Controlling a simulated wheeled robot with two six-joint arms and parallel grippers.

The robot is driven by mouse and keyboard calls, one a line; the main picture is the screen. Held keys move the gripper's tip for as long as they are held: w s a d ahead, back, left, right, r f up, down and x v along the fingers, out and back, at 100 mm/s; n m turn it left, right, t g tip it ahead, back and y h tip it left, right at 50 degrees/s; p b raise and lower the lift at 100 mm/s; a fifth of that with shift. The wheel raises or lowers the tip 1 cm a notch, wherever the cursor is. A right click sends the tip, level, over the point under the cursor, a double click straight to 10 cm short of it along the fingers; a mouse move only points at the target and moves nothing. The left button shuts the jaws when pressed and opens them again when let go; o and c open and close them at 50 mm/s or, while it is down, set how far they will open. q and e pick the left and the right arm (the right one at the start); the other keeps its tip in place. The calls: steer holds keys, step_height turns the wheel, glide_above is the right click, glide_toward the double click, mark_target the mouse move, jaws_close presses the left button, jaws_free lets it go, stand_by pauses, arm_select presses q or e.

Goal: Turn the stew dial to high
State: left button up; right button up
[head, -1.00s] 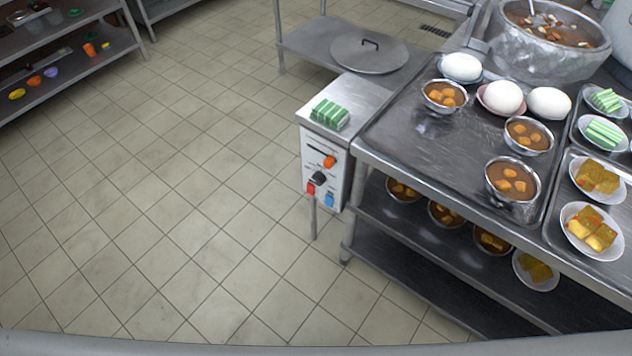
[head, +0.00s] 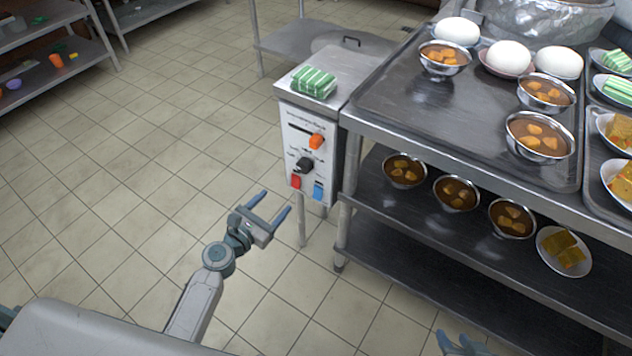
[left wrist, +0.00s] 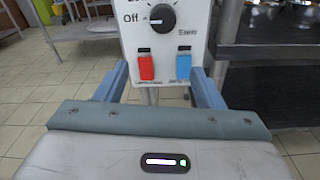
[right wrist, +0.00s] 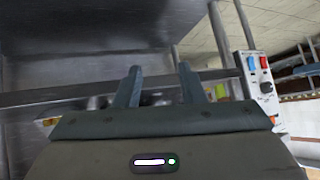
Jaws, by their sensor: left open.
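The control box (head: 312,150) has a black round dial (head: 305,164) below an orange slider knob (head: 317,141). In the left wrist view the dial (left wrist: 162,17) sits near the top, and its white mark seems to point left toward the "Off" label. Some labels around it are cut off or too small to read. My left gripper (head: 276,202) is open and empty, in front of and below the dial, apart from the box. My right gripper (right wrist: 160,68) is open and empty near the lower shelf; only its fingertips show at the head view's bottom edge (head: 458,342).
Below the dial are a red switch (left wrist: 146,67) and a blue switch (left wrist: 183,67). Green-striped blocks (head: 314,82) lie on top of the box. The steel table (head: 400,125) with bowls stands to its right. The tiled floor at left is clear.

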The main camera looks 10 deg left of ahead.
mark_target(302, 169)
arm_select(q)
steer(key=shift+n+t+h, duration=0.3)
steer(key=shift+n, duration=0.4)
steer(key=x, duration=0.4)
steer(key=r+x, duration=0.1)
steer(key=x, duration=0.3)
steer(key=r+x, duration=0.1)
steer(key=x, duration=0.3)
steer(key=shift+s+d+r, duration=0.1)
steer(key=shift+d, duration=0.1)
arm_select(e)
steer(key=shift+s+r, duration=0.15)
steer(key=shift+r, duration=0.4)
steer(key=shift+s+r, duration=0.15)
steer(key=shift+r, duration=0.4)
arm_select(q)
steer(key=c, duration=1)
